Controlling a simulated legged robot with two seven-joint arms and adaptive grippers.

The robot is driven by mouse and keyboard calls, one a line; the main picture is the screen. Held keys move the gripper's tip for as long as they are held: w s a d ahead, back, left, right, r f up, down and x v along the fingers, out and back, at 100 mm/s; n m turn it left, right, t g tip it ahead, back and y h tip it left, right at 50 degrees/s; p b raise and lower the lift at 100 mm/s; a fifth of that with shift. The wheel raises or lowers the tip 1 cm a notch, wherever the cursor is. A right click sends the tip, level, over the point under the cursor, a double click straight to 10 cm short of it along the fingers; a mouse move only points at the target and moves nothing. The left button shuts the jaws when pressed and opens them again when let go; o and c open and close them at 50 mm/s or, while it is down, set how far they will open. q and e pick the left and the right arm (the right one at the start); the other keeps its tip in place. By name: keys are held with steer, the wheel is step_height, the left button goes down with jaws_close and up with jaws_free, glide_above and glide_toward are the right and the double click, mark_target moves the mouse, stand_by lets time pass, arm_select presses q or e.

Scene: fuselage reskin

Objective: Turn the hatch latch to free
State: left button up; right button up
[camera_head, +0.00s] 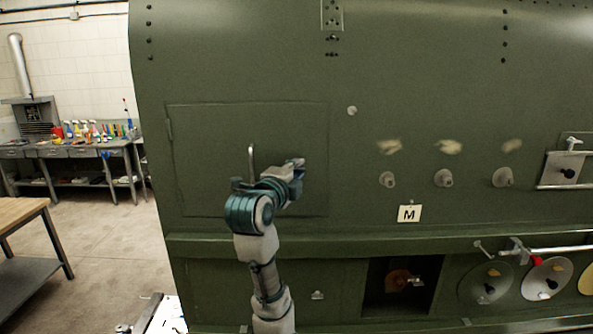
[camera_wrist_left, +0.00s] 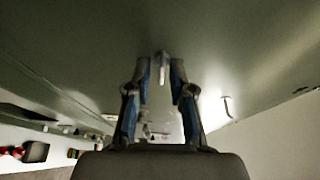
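The hatch (camera_head: 215,135) is a flat green rectangular panel in the fuselage side, lying flush with the skin around it. A pale upright handle (camera_head: 251,158) stands on it; it also shows in the left wrist view (camera_wrist_left: 227,107). My left gripper (camera_head: 299,163) is at the hatch's right part and hides the latch in the head view. In the left wrist view, a small pale latch (camera_wrist_left: 162,68) stands between the fingertips of my left gripper (camera_wrist_left: 161,72). The fingers are apart, with a gap visible on each side of the latch. My right gripper is not in view.
A ledge (camera_head: 350,244) runs along the fuselage below the hatch. Knobs (camera_head: 443,178) and an M label (camera_head: 409,214) are to the right. A wooden-topped table (camera_head: 18,212) and a tool bench (camera_head: 90,146) stand at left, with open floor between.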

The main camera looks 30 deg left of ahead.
arm_select(q)
steer(key=shift+d, duration=0.1)
jaws_close()
steer(key=shift+s, duration=0.1)
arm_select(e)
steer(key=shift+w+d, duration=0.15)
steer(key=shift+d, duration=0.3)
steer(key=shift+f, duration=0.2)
arm_select(q)
steer(key=n+y+b, duration=0.2)
steer(key=n+y, duration=0.1)
steer(key=n, duration=0.4)
steer(key=n+t+y+b, duration=0.1)
steer(key=n+y+b, duration=0.1)
steer(key=n, duration=0.5)
steer(key=f+n+y+b, duration=0.1)
steer(key=n+y+b, duration=0.1)
steer(key=n, duration=0.5)
steer(key=shift+w+d+n+y, duration=0.25)
steer(key=shift+n+y, duration=0.15)
steer(key=shift+y, duration=0.5)
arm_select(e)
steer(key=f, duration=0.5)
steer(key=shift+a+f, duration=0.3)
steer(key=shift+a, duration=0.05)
arm_select(q)
steer(key=shift+a+n, duration=0.1)
steer(key=shift+n, duration=0.4)
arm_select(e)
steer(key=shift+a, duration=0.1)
